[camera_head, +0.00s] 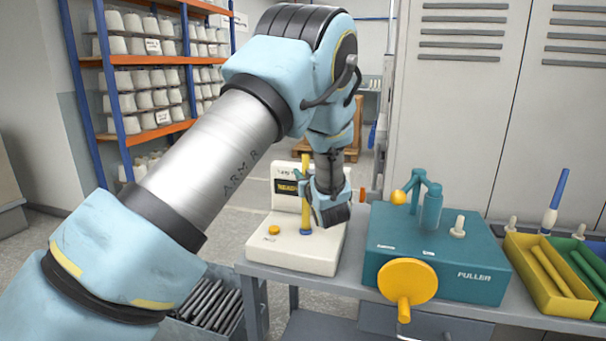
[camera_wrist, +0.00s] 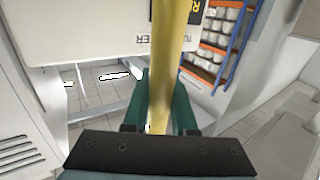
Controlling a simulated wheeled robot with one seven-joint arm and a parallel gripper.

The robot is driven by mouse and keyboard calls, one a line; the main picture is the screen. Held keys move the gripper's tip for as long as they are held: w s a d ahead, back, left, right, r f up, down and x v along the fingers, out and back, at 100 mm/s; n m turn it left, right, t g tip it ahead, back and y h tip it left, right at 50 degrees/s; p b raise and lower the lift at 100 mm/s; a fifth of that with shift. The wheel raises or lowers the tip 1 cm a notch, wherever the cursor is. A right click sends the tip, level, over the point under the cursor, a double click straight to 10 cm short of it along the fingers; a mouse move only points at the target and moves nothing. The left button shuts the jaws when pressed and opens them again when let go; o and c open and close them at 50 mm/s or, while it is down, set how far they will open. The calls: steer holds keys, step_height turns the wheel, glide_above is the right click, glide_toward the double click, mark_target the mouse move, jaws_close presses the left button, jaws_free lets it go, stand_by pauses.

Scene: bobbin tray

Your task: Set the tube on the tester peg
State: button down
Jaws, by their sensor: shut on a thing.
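The yellow tube (camera_head: 305,213) stands upright over the blue peg base (camera_head: 306,231) of the cream tester (camera_head: 317,255). Its lower end meets the blue base in the head view; I cannot tell if it is fully seated. My gripper (camera_head: 302,182) is shut on the tube's upper part. In the wrist view the tube (camera_wrist: 168,60) runs between the green fingers of my gripper (camera_wrist: 164,100), with the tester's pale face (camera_wrist: 90,30) behind. The peg itself is hidden.
The teal puller (camera_head: 480,275) with a yellow knob stands right of the tester. A yellow bin (camera_head: 548,285) and a green bin with tubes sit at the far right of the bench. A bin of dark rods (camera_head: 212,310) is below left.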

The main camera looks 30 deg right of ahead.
steer(key=shift+f, duration=0.25)
steer(key=c, duration=1)
jaws_free()
steer(key=shift+r, duration=0.1)
steer(key=shift+s, duration=0.1)
steer(key=s+a, duration=0.2)
steer(key=s, duration=0.8)
steer(key=shift+s+b, duration=0.3)
steer(key=shift+b, duration=0.1)
steer(key=shift+a, duration=0.1)
